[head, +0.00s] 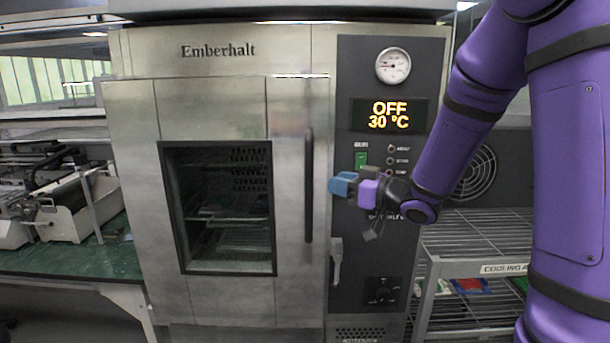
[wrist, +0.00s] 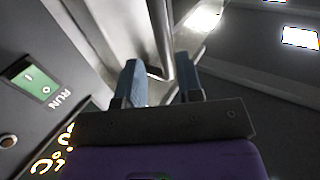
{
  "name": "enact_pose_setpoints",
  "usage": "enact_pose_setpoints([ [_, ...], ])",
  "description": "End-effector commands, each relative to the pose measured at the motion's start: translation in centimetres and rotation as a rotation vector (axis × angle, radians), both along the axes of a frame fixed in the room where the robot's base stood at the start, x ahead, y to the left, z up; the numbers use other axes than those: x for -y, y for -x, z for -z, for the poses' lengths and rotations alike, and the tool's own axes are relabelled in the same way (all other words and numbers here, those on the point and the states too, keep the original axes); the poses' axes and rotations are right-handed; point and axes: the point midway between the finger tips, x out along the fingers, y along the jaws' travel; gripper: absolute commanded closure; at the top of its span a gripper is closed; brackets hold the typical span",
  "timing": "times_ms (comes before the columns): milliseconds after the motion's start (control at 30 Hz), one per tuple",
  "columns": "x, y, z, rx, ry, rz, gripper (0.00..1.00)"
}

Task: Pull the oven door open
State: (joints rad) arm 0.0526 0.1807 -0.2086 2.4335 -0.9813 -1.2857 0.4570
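The steel oven door (head: 215,110) has a dark glass window (head: 222,207) and looks shut in the head view. Its long dark vertical handle (head: 309,185) runs along the door's right side. My gripper (head: 343,185), with blue fingers, is in front of the control panel, just right of the handle. In the wrist view, my gripper (wrist: 160,82) has its two blue fingers apart and nothing held between them. The handle (wrist: 161,38) shows there as a bar whose end lies between the fingertips in the picture. I cannot tell its depth from the fingers.
The control panel (head: 380,240) has a gauge, a display reading OFF 30 °C and a green switch (wrist: 30,82). A small lever (head: 336,263) is below the handle's right. A wire cooling rack (head: 480,235) stands at right, and a green bench (head: 65,256) with machinery at left.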

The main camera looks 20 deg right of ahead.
Motion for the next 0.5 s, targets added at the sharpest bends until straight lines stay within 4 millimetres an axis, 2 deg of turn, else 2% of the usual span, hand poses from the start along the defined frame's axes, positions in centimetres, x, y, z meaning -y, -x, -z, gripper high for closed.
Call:
enact_pose_setpoints([
  [167,-1.1,-1.3,0.0,0.001,-0.002,-0.005,0.66],
  [500,-4.8,-5.9,0.0,0.002,-0.001,-0.004,0.66],
])
